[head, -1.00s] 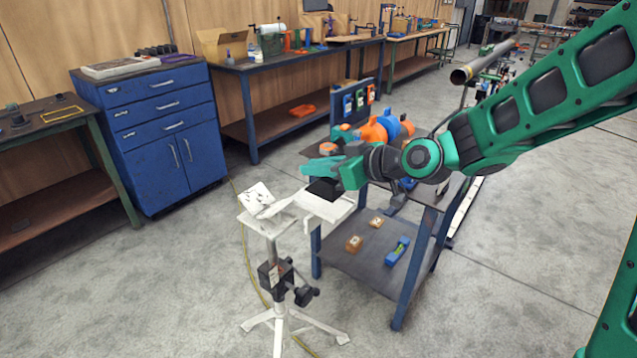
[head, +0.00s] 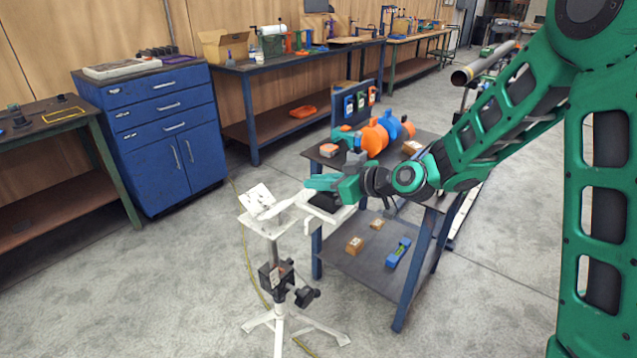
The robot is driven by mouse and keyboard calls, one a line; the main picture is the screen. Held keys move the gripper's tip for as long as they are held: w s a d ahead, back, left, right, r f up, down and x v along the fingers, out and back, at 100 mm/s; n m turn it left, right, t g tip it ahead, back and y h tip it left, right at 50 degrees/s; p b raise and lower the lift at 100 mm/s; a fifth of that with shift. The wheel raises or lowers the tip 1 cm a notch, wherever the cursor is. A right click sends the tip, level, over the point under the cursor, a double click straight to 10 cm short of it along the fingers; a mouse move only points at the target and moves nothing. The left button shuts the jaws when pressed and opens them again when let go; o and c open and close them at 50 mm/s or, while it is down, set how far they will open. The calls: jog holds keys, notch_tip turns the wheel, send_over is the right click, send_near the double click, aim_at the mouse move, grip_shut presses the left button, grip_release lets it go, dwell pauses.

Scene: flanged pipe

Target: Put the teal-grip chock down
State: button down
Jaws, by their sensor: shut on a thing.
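My gripper (head: 330,187) reaches left from the arm over the left end of the blue-legged cart and is shut on the teal-grip chock. The chock shows as a teal part (head: 318,182) at the gripper's end; a dark piece (head: 325,202) shows just below it. The fingers are small and partly merge with the held part, so the exact grasp is unclear.
The cart (head: 385,282) holds orange and blue round parts (head: 378,135) on top and small boxes below. A blue cabinet (head: 160,135) stands back left. The floor in front is open.

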jog(key=shift+f, duration=0.15)
jog(key=c, duration=1.8)
grip_release()
jog(key=shift+o, duration=0.2)
jog(key=shift+s+d+r, duration=0.1)
jog(key=shift+d+r, duration=0.05)
jog(key=shift+r, duration=0.05)
jog(key=v, duration=1.1)
jog(key=shift+s+d, duration=0.25)
jog(key=shift+r, duration=0.1)
